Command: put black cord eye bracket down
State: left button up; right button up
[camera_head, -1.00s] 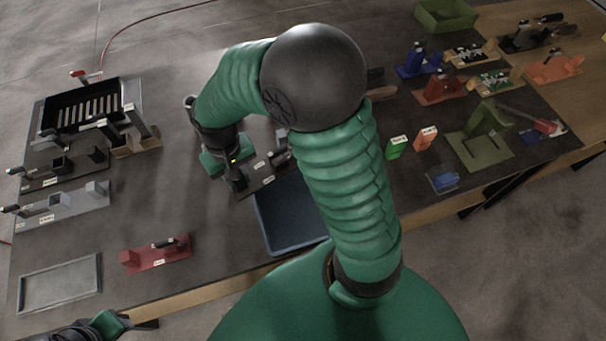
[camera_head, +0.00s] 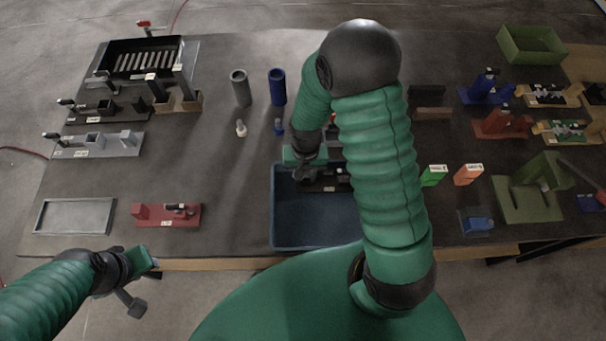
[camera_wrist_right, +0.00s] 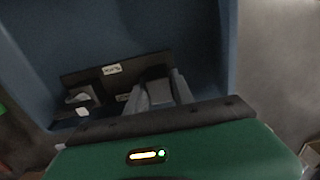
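The black cord eye bracket (camera_head: 334,179) is a dark plate with small pale labels, at the far part of the blue tray (camera_head: 285,228) in the head view. It is partly hidden by my right arm. My right gripper (camera_head: 309,174) is over the tray. In the right wrist view, the bracket (camera_wrist_right: 135,76) lies within the tray walls (camera_wrist_right: 207,40), and my right gripper's fingers (camera_wrist_right: 158,90) are closed on its upright block. I cannot tell whether the plate touches the tray floor. My left gripper (camera_head: 140,285) is off the table's front edge, away from the bracket; its finger gap is unclear.
A red bracket (camera_head: 167,215) and a grey frame (camera_head: 75,217) are left of the tray. A grey cylinder (camera_head: 241,88) and a blue cylinder (camera_head: 277,87) stand behind it. Green (camera_head: 433,176) and orange (camera_head: 468,175) blocks stand to the right.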

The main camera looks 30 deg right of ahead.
jog(key=o, duration=0.4)
jog(key=shift+d+f, duration=0.15)
jog(key=shift+d, duration=0.3)
jog(key=shift+a, duration=0.3)
jog(key=a, duration=0.2)
jog(key=shift+a+r, duration=0.3)
jog(key=shift+r, duration=0.1)
jog(key=shift+d+f, duration=0.1)
jog(key=shift+d, duration=0.55)
jog(key=shift+w+d+r, duration=0.1)
jog(key=shift+d+r, duration=0.35)
jog(key=shift+d, duration=0.1)
jog(key=shift+r, duration=0.95)
notch_tip(320, 180, up, 9)
jog(key=a, duration=0.2)
pick_arm(q)
jog(key=shift+a, duration=0.25)
pick_arm(e)
jog(key=s+a+n+t, duration=0.2)
jog(key=s+a+n, duration=0.2)
jog(key=s+n, duration=0.1)
jog(key=shift+r+n+t, duration=0.3)
jog(key=shift+r+n, duration=0.15)
jog(key=shift+n, duration=0.25)
